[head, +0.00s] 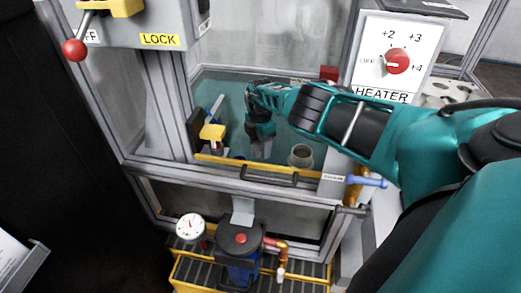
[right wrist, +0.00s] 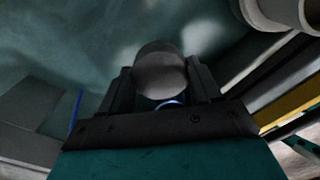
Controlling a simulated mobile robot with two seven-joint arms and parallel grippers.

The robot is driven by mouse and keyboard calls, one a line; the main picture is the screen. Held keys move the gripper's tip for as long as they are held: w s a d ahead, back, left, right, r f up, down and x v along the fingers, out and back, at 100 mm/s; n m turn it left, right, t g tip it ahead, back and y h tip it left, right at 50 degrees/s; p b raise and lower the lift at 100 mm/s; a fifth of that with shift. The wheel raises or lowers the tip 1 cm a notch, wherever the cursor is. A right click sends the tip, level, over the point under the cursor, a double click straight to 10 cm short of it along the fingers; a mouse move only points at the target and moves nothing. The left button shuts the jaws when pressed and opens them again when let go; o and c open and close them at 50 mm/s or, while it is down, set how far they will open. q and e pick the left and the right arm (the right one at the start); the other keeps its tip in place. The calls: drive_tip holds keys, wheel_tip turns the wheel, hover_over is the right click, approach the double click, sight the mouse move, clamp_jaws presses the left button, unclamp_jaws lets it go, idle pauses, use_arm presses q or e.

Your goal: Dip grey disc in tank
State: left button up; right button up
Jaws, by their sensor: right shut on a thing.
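My right gripper (head: 261,148) reaches down inside the tank (head: 228,92), a teal-floored bay behind a yellow front edge. In the right wrist view, its two dark fingers (right wrist: 163,88) are shut on the grey disc (right wrist: 160,72), which shows as a smooth rounded grey face between them. A small blue arc shows just below the disc. In the head view the disc cannot be made out clearly at the fingertips. I cannot tell whether it touches liquid or the tank floor. My left gripper is not in view.
A grey round cup (head: 300,156) stands right of the gripper. A yellow-topped fixture (head: 212,133) stands to its left. The yellow front rail (head: 290,177) and metal frame posts bound the bay. A heater panel (head: 398,55) is at right, a gauge (head: 190,227) and pump below.

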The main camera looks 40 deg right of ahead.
sight(260, 145)
wheel_tip(260, 145, up, 6)
drive_tip(key=p, duration=0.5)
drive_tip(key=shift+f, duration=0.1)
drive_tip(key=shift+r+p, duration=0.75)
drive_tip(key=shift+r, duration=0.05)
drive_tip(key=shift+r+p, duration=0.85)
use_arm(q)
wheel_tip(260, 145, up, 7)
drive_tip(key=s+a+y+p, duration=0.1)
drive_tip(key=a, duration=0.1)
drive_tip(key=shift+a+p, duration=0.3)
use_arm(e)
drive_tip(key=shift+r, duration=0.8)
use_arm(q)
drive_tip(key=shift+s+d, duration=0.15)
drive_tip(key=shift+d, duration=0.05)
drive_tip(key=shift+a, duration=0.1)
use_arm(e)
drive_tip(key=shift+a, duration=0.1)
